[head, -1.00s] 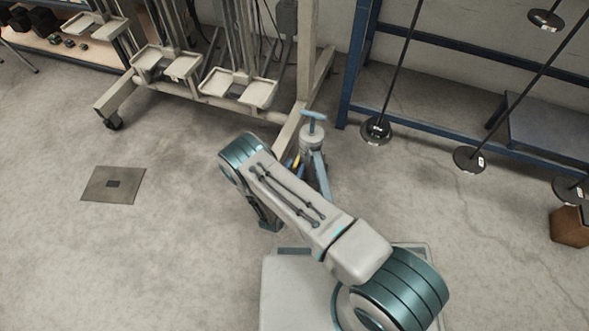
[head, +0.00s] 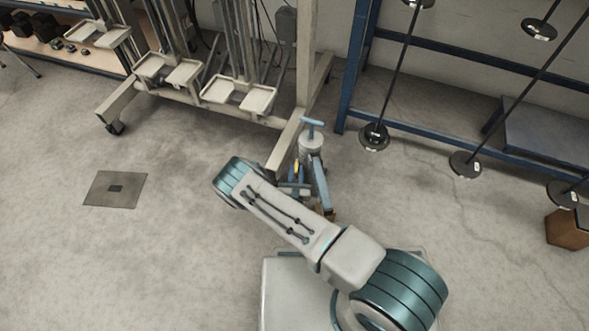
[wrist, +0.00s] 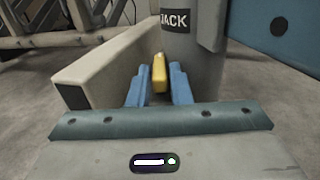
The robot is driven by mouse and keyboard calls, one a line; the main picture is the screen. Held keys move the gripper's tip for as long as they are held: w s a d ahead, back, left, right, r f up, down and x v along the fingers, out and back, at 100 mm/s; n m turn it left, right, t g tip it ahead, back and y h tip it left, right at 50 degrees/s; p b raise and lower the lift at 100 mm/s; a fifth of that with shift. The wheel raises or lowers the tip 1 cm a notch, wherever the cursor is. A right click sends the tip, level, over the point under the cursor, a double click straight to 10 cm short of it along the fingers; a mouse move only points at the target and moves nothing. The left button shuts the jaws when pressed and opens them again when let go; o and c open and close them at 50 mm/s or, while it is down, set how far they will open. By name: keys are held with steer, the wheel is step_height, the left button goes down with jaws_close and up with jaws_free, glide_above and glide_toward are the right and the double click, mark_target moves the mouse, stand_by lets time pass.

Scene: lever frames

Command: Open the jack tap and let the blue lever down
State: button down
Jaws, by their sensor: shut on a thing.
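The jack (head: 311,142) is a grey upright cylinder with a blue T-shaped handle (head: 314,123) on top. In the wrist view the jack (wrist: 192,55) carries a dark JACK label. The yellow tap (wrist: 159,66) stands low in front of the jack, between my two blue fingers. My gripper (wrist: 160,90) is shut on the tap. In the head view my gripper (head: 295,189) is low beside the jack's near left side, partly behind my arm.
A beige beam (wrist: 110,58) runs close along the left of the jack. A beige frame with several trays (head: 240,97) stands behind to the left.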

steer(key=shift+d+n+y+p, duration=0.15)
steer(key=shift+n+y+p, duration=0.15)
steer(key=shift+n+y, duration=0.6)
steer(key=c, duration=1.4)
jaws_free()
steer(key=shift+c, duration=0.2)
steer(key=shift+d+m, duration=0.3)
steer(key=shift+f+h, duration=0.1)
steer(key=shift+h, duration=0.2)
